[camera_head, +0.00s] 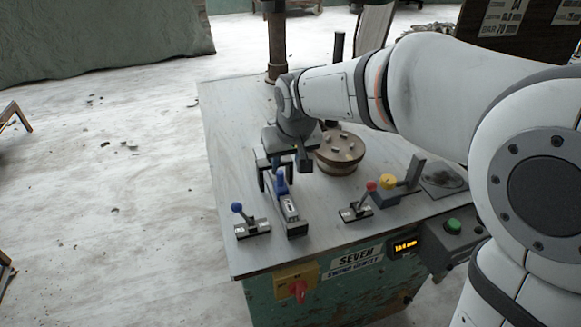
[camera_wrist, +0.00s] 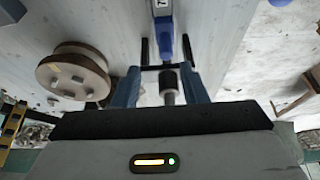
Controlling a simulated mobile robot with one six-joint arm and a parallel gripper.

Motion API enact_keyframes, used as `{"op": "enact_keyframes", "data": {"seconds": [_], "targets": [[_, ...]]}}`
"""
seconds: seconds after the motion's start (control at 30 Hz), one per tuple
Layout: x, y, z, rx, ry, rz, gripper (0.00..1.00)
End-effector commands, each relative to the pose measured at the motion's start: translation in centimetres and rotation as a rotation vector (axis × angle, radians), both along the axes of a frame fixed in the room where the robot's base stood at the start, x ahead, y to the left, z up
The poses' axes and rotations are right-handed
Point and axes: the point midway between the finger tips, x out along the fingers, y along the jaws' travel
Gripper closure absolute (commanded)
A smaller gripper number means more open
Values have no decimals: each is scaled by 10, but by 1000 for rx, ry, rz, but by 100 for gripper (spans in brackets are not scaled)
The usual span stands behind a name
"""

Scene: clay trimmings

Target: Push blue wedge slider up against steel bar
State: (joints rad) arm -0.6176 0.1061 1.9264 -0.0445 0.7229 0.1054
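The blue wedge slider (camera_head: 281,184) sits at the far end of a narrow dark rail (camera_head: 290,213) on the grey tabletop. In the wrist view the blue slider (camera_wrist: 163,48) lies ahead, between my fingertips, with a white-labelled part beyond it. My gripper (camera_head: 282,173) points down over it; in the wrist view my gripper (camera_wrist: 166,50) is open, a dark tip on each side of the slider. I cannot tell whether the tips touch it. A short dark-and-pale cylinder (camera_wrist: 168,84) shows between the fingers. I cannot pick out the steel bar for certain.
A round turntable (camera_head: 341,153) with clay bits stands right of my gripper. A blue-knobbed lever (camera_head: 237,208) is left of the rail; a red-knobbed lever (camera_head: 370,187) and yellow knob (camera_head: 387,181) are right. A green button (camera_head: 453,225) is at the front right. The table's left side is clear.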

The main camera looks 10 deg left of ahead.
Motion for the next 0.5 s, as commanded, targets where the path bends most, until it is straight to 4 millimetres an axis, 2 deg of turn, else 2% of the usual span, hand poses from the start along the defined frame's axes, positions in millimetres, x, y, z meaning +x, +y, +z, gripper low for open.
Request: {"op": "enact_keyframes", "data": {"seconds": [0.1,0.5], "targets": [[3,13,-10,2,-2,15,61],[23,23,-64,2,-3,13,61]]}}
